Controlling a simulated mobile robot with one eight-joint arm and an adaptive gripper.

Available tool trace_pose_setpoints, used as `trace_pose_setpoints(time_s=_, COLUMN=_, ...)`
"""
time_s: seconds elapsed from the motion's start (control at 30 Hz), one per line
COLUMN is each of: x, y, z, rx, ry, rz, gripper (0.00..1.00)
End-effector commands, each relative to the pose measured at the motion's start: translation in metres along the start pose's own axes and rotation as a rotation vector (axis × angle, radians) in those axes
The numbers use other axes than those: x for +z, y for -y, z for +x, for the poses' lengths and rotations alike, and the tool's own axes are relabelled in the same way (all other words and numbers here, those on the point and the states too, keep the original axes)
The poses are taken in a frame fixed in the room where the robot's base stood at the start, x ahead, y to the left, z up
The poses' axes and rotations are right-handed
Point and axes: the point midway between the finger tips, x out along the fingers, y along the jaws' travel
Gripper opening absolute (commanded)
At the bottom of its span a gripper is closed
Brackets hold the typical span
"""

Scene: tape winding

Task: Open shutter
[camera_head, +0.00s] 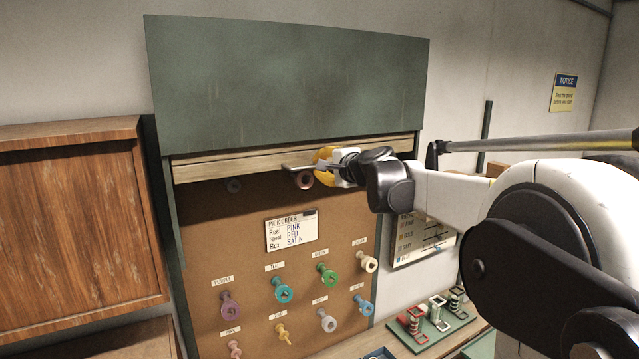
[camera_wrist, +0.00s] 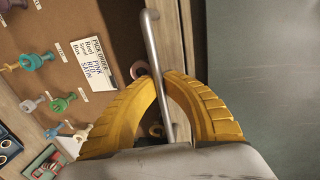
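The shutter (camera_head: 240,165) shows as a narrow strip of pale wooden slats just under the green housing (camera_head: 290,75), with the pegboard open below it. It also shows as a wooden strip in the wrist view (camera_wrist: 189,35). A grey metal bar handle (camera_head: 296,168) sits at the shutter's lower edge and runs down between my fingers in the wrist view (camera_wrist: 152,35). My gripper (camera_head: 322,166) is at the handle, its yellow fingertips (camera_wrist: 165,76) closed in on either side of the bar. The handle's right part is hidden behind the gripper in the head view.
Several coloured spools hang on the pegboard (camera_head: 200,255) around a pick-order card (camera_head: 291,231). A wooden cabinet (camera_head: 75,220) stands at left. A green tray (camera_head: 440,330) with reels lies on the bench at lower right.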

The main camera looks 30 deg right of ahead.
Motion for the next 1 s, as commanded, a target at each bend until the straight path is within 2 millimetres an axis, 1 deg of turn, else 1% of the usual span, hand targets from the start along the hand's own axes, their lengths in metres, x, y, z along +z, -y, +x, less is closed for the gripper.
trace_pose_setpoints(time_s=0.03, x=0.000, y=0.013, z=-0.003, rx=0.000, ry=-0.001, rz=0.000, gripper=0.00)
trace_pose_setpoints(time_s=0.1, x=0.000, y=0.023, z=-0.005, rx=0.000, ry=-0.001, rz=0.000, gripper=0.00)
trace_pose_setpoints(time_s=0.23, x=0.000, y=0.034, z=-0.007, rx=0.000, ry=-0.001, rz=0.000, gripper=0.00)
trace_pose_setpoints(time_s=0.4, x=0.000, y=0.040, z=-0.008, rx=0.000, ry=-0.001, rz=0.000, gripper=0.00)
trace_pose_setpoints(time_s=0.7, x=0.000, y=0.039, z=-0.008, rx=0.000, ry=-0.001, rz=0.000, gripper=0.00)
trace_pose_setpoints(time_s=0.73, x=0.000, y=0.039, z=-0.008, rx=0.000, ry=0.000, rz=0.000, gripper=0.12)
trace_pose_setpoints(time_s=0.8, x=0.000, y=0.039, z=-0.008, rx=0.000, ry=0.000, rz=0.000, gripper=0.32)
trace_pose_setpoints(time_s=1.0, x=0.000, y=0.039, z=-0.008, rx=0.000, ry=0.000, rz=0.000, gripper=0.32)
